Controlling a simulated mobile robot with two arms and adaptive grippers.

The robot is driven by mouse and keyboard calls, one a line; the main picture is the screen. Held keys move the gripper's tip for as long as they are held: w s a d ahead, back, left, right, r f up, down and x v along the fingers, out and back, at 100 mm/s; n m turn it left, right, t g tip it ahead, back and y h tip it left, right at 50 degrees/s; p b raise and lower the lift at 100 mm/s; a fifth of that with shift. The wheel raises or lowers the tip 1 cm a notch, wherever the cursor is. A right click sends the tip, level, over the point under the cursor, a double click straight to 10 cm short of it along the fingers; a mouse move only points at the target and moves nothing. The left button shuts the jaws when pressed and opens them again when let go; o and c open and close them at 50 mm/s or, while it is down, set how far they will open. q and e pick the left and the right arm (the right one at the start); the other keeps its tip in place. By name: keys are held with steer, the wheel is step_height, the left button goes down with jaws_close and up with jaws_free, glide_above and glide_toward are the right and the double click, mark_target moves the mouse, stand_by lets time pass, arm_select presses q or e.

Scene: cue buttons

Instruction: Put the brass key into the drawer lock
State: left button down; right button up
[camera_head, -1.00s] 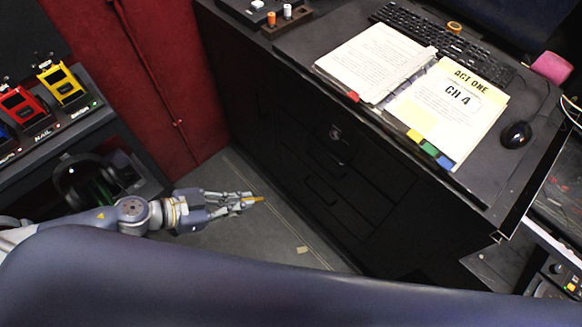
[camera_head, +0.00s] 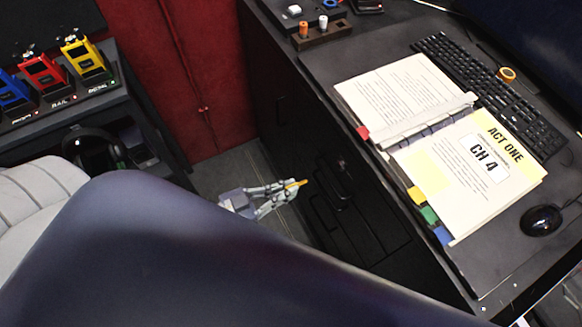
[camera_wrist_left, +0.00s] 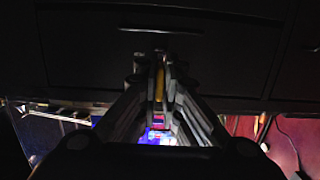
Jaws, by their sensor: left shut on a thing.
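The brass key (camera_head: 296,183) sticks out from the fingertips of my left gripper (camera_head: 288,189), which is shut on it. In the left wrist view the key (camera_wrist_left: 159,84) shows as a yellow strip between the fingers, in front of a dark panel. The drawer lock (camera_head: 341,164) is a small shiny round spot on the black desk's drawer side. In the head view the key's tip appears left of and below the lock; the exact gap is hard to judge. My right gripper is not in view.
The black desk (camera_head: 312,80) bears an open binder (camera_head: 405,105), a keyboard (camera_head: 500,95) and a mouse (camera_head: 541,220). A shelf with coloured radios (camera_head: 84,57) stands at left before a red wall (camera_head: 190,60). A large dark blue shape fills the foreground and hides much of my arm.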

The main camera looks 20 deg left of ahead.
mark_target(307, 181)
arm_select(q)
steer(key=x, duration=0.2)
steer(key=shift+w+d+r, duration=0.15)
steer(key=shift+w+d, duration=0.05)
steer(key=shift+w, duration=0.05)
steer(key=x, duration=0.4)
steer(key=shift+r, duration=0.4)
steer(key=shift+x, duration=1.1)
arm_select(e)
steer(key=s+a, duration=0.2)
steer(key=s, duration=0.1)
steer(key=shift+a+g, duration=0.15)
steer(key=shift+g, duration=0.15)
arm_select(q)
steer(key=shift+r, duration=0.1)
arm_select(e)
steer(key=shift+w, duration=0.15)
arm_select(q)
steer(key=shift+s+a, duration=0.1)
steer(key=shift+s, duration=0.05)
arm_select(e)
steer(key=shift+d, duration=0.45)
arm_select(q)
steer(key=shift+p, duration=0.4)
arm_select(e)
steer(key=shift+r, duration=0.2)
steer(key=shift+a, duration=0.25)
